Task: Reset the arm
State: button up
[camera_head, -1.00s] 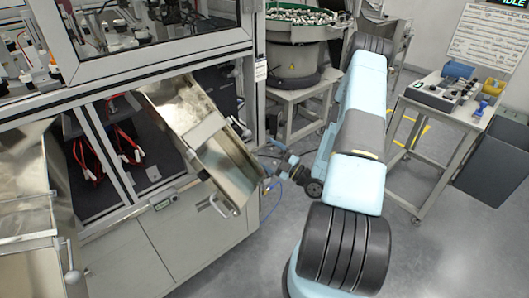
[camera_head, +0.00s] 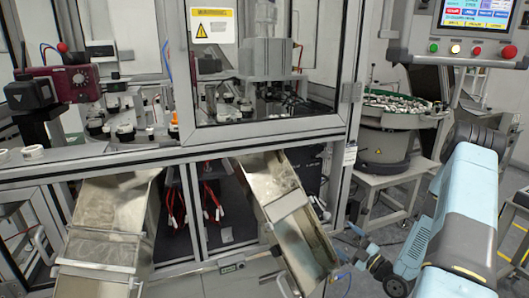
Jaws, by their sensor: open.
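My arm (camera_head: 464,222), light blue with black joints, rises along the right side of the picture and is cut off at the bottom. My gripper (camera_head: 349,244) is small and dark and shows just left of the arm, at the lower end of the right metal chute (camera_head: 299,240). Its jaws are apart, and I see nothing between them. Whether it touches the chute cannot be told. The wrist behind it is partly hidden by the arm.
A glazed machine cell (camera_head: 265,130) fills the middle, with a left metal chute (camera_head: 105,215) below it. A bowl feeder (camera_head: 385,140) stands behind the arm. A control panel (camera_head: 470,30) hangs at the upper right. Grey floor shows around the gripper.

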jog(key=w+d+r+g+h, duration=0.1)
jog(key=w+r+h, duration=0.1)
jog(key=r, duration=0.1)
jog(key=w+d+r+m+g+h, duration=0.1)
jog(key=w+d+r+h, duration=0.1)
jog(key=w+r+h, duration=0.1)
jog(key=w+d+r+g+h, duration=0.1)
jog(key=w+d+r+h, duration=0.1)
jog(key=r, duration=0.1)
jog(key=shift+w+d+r+m+g, duration=0.2)
jog(key=shift+d+r+m+g, duration=0.1)
jog(key=shift+g, duration=0.1)
jog(key=s+a+r+m+g+h, duration=0.1)
jog(key=s+a+r+m+h, duration=0.25)
jog(key=r, duration=0.65)
jog(key=s+d+r+m+g+h, duration=0.1)
jog(key=s+r+m+g+h, duration=0.15)
jog(key=s+r+m, duration=0.55)
jog(key=s+a+r+m+g, duration=0.1)
jog(key=s+a+r, duration=0.2)
jog(key=s, duration=0.4)
jog(key=s+a+r+m+g+y, duration=0.1)
jog(key=s+a+r+m, duration=0.1)
jog(key=s+a, duration=0.3)
jog(key=s+a+r+m+g, duration=0.1)
jog(key=s+a+r, duration=0.2)
jog(key=s, duration=0.7)
jog(key=shift+s+a+r, duration=0.35)
jog(key=shift+a+r, duration=0.05)
jog(key=shift+r, duration=0.5)
